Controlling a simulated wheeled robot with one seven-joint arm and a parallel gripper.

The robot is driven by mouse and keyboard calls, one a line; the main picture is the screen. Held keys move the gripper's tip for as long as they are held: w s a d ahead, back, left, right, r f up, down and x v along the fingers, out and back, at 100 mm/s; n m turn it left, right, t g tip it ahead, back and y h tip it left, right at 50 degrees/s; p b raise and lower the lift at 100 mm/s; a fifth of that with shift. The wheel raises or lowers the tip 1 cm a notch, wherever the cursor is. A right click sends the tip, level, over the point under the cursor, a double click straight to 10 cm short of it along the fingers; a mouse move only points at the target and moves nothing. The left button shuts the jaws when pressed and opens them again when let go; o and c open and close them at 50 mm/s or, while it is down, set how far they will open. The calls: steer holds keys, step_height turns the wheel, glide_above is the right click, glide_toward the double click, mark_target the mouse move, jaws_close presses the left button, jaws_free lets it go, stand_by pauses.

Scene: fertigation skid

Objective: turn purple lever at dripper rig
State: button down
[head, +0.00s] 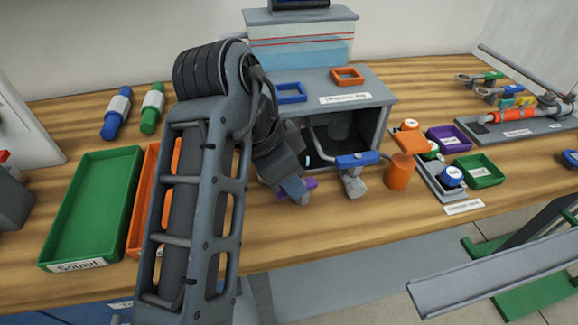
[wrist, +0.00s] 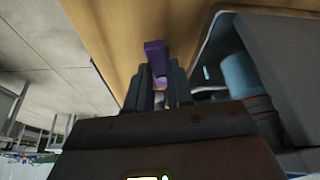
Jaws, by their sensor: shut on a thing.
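The purple lever (head: 311,183) shows as small pieces beside my gripper (head: 296,190), at the front of the grey open-fronted rig (head: 382,95). My gripper covers most of the lever and its valve in the head view. In the wrist view the purple lever (wrist: 155,52) stands between the two dark fingers of my gripper (wrist: 158,74), with its end showing past the tips. The gripper is shut on it. A blue lever (head: 357,160) sits on a grey valve (head: 354,186) just to the right.
An orange cylinder (head: 399,172) stands right of the blue lever. A green tray (head: 90,205) lies at left, partly beside my arm. Small trays, purple (head: 449,138) and green (head: 480,170), lie at right. Bare wood lies in front of the rig.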

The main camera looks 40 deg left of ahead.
steer(key=shift+d+n+y+p, duration=0.15)
steer(key=shift+n+y+p, duration=0.2)
steer(key=shift+n, duration=0.45)
steer(key=c, duration=1)
jaws_free()
steer(key=shift+s, duration=0.1)
steer(key=v, duration=0.7)
steer(key=shift+s+r+p, duration=0.15)
steer(key=shift+r+p, duration=0.2)
